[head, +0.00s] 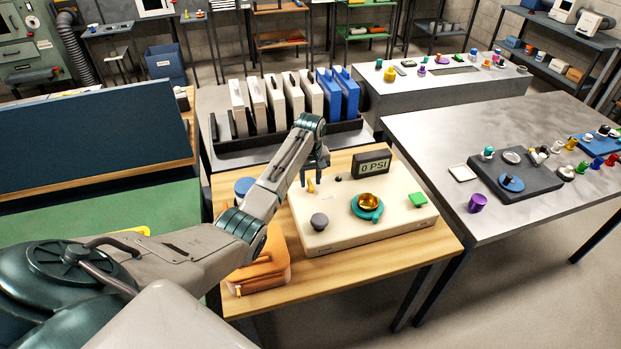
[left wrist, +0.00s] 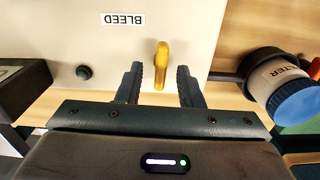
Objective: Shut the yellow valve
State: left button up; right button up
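The yellow valve (head: 310,186) is a small lever handle near the back left corner of a cream panel box (head: 340,239). In the left wrist view the yellow valve (left wrist: 161,64) points along my fingers, with its lower end between them and a gap on each side. My left gripper (head: 315,176) reaches over the table from the left. In its wrist view the left gripper (left wrist: 160,84) is open and empty, with the fingers on either side of the handle. My right gripper is not in view.
The box carries a 0 PSI display (head: 373,165), a grey knob (head: 319,221), a teal part with a gold bowl (head: 368,202) and a green knob (head: 417,199). A BLEED label (left wrist: 124,20) and a blue-capped filter (left wrist: 298,104) flank the valve.

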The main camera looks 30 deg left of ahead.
pick_arm(q)
jog(key=shift+s+f, duration=0.15)
jog(key=shift+f, duration=0.3)
jog(key=shift+c, duration=0.2)
grip_shut()
